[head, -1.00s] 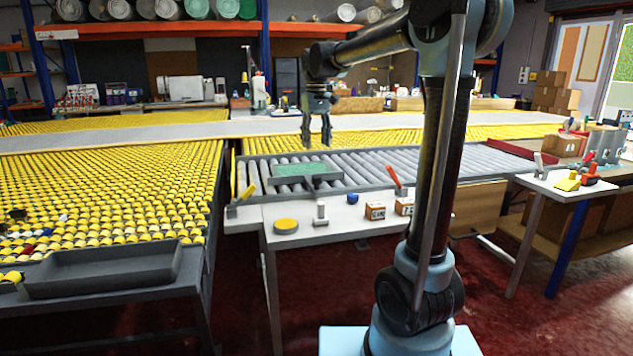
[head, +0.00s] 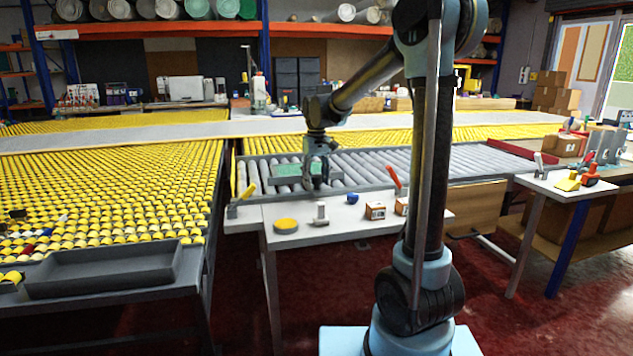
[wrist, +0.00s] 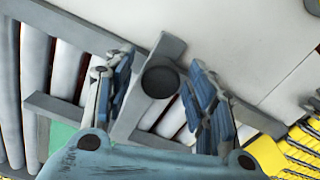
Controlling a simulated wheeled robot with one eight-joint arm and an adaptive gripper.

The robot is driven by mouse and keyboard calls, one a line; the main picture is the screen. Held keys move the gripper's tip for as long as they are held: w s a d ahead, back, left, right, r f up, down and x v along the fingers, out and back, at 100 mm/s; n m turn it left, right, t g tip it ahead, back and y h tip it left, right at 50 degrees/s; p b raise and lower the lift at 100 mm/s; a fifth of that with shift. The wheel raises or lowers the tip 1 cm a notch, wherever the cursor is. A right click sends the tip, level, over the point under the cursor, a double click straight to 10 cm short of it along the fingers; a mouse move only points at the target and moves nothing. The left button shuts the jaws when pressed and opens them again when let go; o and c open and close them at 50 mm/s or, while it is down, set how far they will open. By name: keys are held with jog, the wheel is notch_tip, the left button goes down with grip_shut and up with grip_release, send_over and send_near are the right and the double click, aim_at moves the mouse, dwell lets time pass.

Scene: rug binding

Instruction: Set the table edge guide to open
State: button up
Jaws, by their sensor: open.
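What looks like the table edge guide is a grey bar with a dark round knob (wrist: 160,82), at the front of the roller bed. My gripper (head: 318,183) is low over the bed's front edge and hides most of this part in the head view. In the wrist view my gripper (wrist: 160,66) is open, with one finger on each side of the knob. I cannot tell whether the fingers touch it. A green plate (head: 284,171) lies on the rollers to the left of the gripper.
The white table (head: 270,213) in front holds a yellow disc (head: 286,224), a small grey stamp-like piece (head: 321,214), a blue piece (head: 353,198) and small boxes (head: 375,211). A yellow handle (head: 248,192) and a red handle (head: 393,175) stand up along the front edge.

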jog(key=shift+f, duration=0.1)
jog(key=shift+c, duration=0.6)
grip_shut()
jog(key=shift+s+d, duration=0.35)
jog(key=shift+s, duration=0.85)
jog(key=shift+s+d, duration=0.35)
jog(key=shift+s, duration=0.8)
jog(key=shift+s+d, duration=0.35)
jog(key=shift+s, duration=0.85)
jog(key=shift+o, duration=0.6)
grip_release()
notch_tip(320, 180, up, 12)
jog(key=shift+f, duration=0.1)
